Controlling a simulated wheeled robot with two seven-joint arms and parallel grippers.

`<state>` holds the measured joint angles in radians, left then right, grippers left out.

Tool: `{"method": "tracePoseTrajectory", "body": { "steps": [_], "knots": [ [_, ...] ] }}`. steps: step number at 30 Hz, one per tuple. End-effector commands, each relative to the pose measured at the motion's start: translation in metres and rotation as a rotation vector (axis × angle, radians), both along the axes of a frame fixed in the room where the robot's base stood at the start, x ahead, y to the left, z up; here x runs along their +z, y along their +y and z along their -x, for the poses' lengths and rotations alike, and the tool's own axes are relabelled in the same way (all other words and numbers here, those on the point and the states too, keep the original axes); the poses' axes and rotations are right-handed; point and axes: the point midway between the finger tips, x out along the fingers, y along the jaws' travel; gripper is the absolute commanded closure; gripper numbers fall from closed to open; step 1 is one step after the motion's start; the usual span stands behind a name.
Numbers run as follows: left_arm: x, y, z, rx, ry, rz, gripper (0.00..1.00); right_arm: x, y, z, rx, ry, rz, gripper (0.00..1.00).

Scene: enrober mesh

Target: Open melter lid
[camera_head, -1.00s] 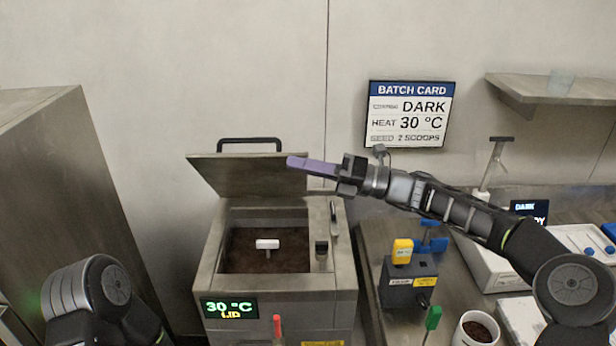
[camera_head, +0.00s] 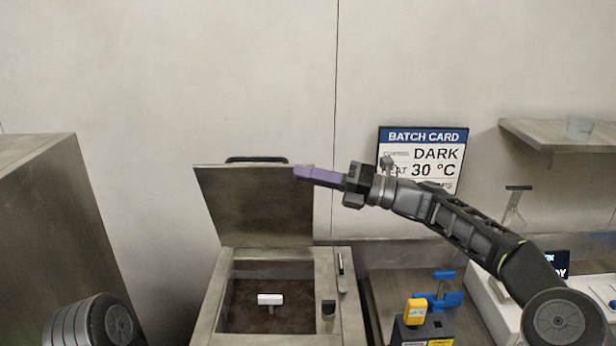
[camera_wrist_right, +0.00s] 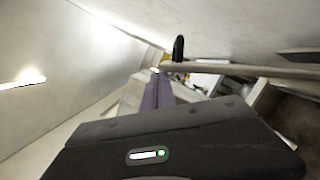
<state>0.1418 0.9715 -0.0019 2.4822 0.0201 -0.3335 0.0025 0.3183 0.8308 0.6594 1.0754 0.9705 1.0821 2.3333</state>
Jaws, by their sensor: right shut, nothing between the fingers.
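The melter (camera_head: 345,305) stands at centre, with its square opening showing dark brown contents and a white T-shaped piece (camera_head: 270,299). Its grey lid (camera_head: 255,205) is raised at the back, standing steeply, with a black handle (camera_head: 256,160) at its top edge. My right gripper (camera_head: 300,173) has purple fingers, shut and empty, over the lid's upper right corner. In the right wrist view the fingers (camera_wrist_right: 157,92) are beside the lid's edge (camera_wrist_right: 240,70) and the handle (camera_wrist_right: 179,48). I cannot tell whether they touch the lid. My left gripper is out of view.
A batch card (camera_head: 425,150) hangs on the wall behind my right arm. Right of the melter, a dark block (camera_head: 437,330) holds yellow and blue pieces. A shelf (camera_head: 560,135) is at the right, a tall metal cabinet (camera_head: 50,230) at the left.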

Motion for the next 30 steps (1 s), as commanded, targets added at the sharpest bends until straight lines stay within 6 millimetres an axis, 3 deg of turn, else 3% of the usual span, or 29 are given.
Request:
{"method": "tracePoseTrajectory", "body": {
  "steps": [7, 18, 30],
  "knots": [
    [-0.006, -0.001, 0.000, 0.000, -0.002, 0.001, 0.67, -0.005, -0.013, 0.002, -0.001, 0.000, 0.002, 1.00],
    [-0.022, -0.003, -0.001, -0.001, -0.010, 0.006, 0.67, -0.012, -0.068, 0.013, -0.001, 0.000, 0.000, 1.00],
    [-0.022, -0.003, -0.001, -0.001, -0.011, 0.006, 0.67, -0.011, -0.076, 0.015, 0.000, 0.000, 0.000, 1.00]
  ]
}}
